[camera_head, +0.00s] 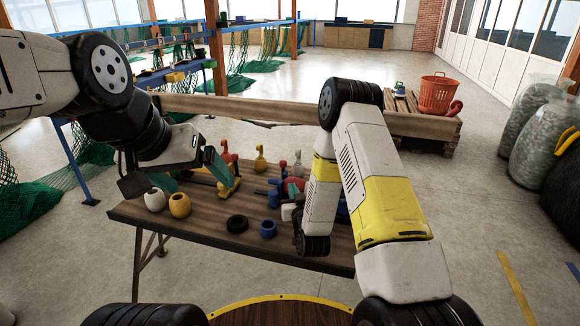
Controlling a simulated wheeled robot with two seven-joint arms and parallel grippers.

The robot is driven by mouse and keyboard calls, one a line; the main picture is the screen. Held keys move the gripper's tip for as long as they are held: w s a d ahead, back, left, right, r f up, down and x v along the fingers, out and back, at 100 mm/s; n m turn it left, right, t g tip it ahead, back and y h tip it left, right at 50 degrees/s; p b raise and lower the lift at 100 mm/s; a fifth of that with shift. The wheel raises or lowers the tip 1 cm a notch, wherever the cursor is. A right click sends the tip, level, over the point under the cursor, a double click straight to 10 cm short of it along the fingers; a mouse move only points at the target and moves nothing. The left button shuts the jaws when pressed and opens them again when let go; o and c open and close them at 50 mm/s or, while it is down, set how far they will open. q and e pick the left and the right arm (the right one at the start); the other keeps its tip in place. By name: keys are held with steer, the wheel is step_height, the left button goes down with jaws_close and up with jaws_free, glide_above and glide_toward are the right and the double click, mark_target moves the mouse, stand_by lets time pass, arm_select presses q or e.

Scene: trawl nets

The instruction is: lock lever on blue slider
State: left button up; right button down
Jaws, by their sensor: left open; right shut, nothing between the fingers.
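Small blue parts (274,194) lie on the wooden table, right of its middle. I cannot tell which of them is the blue slider, or make out its lever. More blue shows at the right, partly hidden behind my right forearm. My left gripper (193,176) is open over the left part of the table, its teal fingers apart, left of the blue parts. A yellow piece with a red part (226,178) stands close by its right finger. My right forearm comes down over the table's right side. The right gripper's fingers are hidden behind it.
The wooden table (190,232) also holds a white pot (155,200), a yellow pot (180,206), a black ring (237,224), a blue ring (268,229) and a yellow bulb-shaped piece (261,161). The table's front left is clear. An orange basket (438,95) stands farther back.

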mark_target(284, 165)
stand_by(0.3)
steer(key=w, duration=0.4)
steer(key=w+a, duration=0.1)
steer(key=w, duration=0.4)
steer(key=w+a, duration=0.1)
steer(key=w, duration=0.3)
steer(key=shift+w+a+f, duration=0.1)
steer(key=shift+w+f, duration=0.2)
steer(key=shift+w, duration=0.1)
steer(key=shift+r, duration=0.1)
